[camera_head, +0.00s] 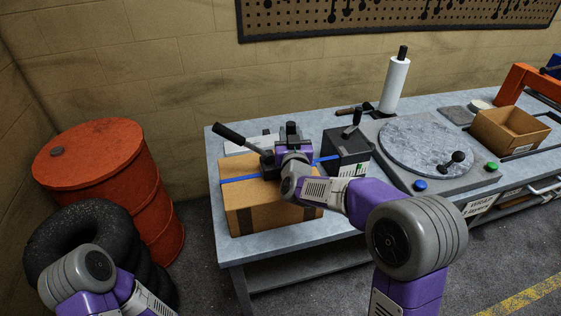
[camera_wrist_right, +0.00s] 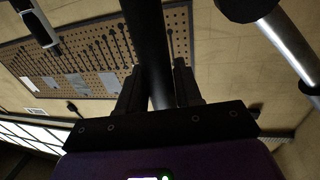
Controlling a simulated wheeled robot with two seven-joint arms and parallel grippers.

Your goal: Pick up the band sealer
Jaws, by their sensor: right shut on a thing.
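The band sealer (camera_head: 231,133), with a long black lever slanting up to the left, is at the top of a cardboard box (camera_head: 248,207) wrapped by a blue strap. My right gripper (camera_head: 291,140) is over the box and hides most of the sealer's body. In the right wrist view the gripper (camera_wrist_right: 158,88) is shut on a black bar (camera_wrist_right: 147,35), a handle of the band sealer. I cannot tell whether the sealer touches the box. My left arm shows at the lower left, but its gripper is out of the picture.
The box stands on a grey workbench (camera_head: 228,243). A dark box with a lever (camera_head: 346,146), a round turntable (camera_head: 425,142), a paper roll (camera_head: 396,85) and an open carton (camera_head: 510,132) stand to the right. A red drum (camera_head: 103,165) and black tyres (camera_head: 88,222) stand left.

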